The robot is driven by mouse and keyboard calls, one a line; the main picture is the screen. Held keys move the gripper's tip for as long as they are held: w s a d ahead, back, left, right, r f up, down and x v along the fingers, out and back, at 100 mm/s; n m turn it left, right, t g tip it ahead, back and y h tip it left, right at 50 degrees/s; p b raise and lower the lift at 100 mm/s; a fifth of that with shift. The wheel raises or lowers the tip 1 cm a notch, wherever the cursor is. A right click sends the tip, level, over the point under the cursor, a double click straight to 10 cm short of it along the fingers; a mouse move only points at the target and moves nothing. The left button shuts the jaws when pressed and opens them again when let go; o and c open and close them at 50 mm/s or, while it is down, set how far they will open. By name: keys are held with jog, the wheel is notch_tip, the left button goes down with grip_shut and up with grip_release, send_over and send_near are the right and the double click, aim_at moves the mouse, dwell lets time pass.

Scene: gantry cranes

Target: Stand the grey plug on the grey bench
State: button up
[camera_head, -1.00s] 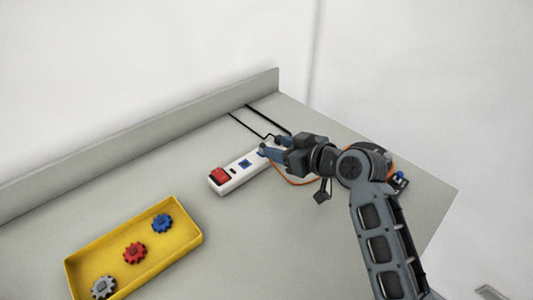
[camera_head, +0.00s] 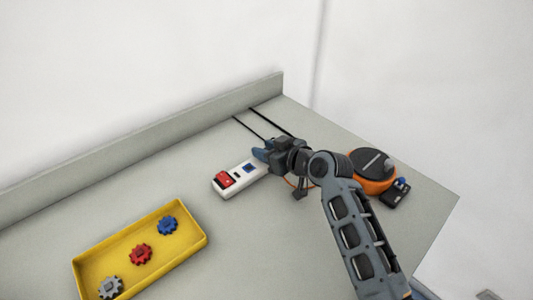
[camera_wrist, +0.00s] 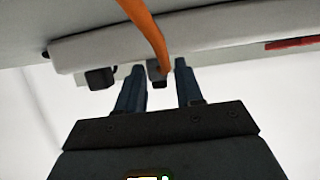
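A small grey plug (camera_wrist: 157,70) shows in the wrist view between and slightly beyond my fingertips, with an orange cord running to it from the top. My gripper (camera_wrist: 161,72) is open, its two blue fingers apart, and it does not clearly touch the plug. In the head view my gripper (camera_head: 262,153) is low over the right end of a white power strip (camera_head: 239,178) and hides that end and the plug. The grey bench (camera_head: 130,190) lies under everything.
A yellow tray (camera_head: 206,240) with blue, red and grey gears stands at the front left. An orange cable reel (camera_head: 375,186) and a small black box (camera_head: 394,198) sit to the right. A raised edge (camera_head: 150,148) runs along the back. The left-middle bench is clear.

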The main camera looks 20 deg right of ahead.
grip_shut()
jog(key=shift+r, duration=0.45)
jog(key=r, duration=0.1)
jog(key=d+r+b, duration=0.1)
jog(key=r, duration=0.1)
jog(key=shift+s+r, duration=0.15)
jog(key=shift+r, duration=0.15)
jog(key=s+d+r+b, duration=0.1)
jog(key=s+d+r, duration=0.4)
jog(key=d, duration=0.4)
jog(key=shift+s+r, duration=0.35)
jog(key=shift+r, duration=0.4)
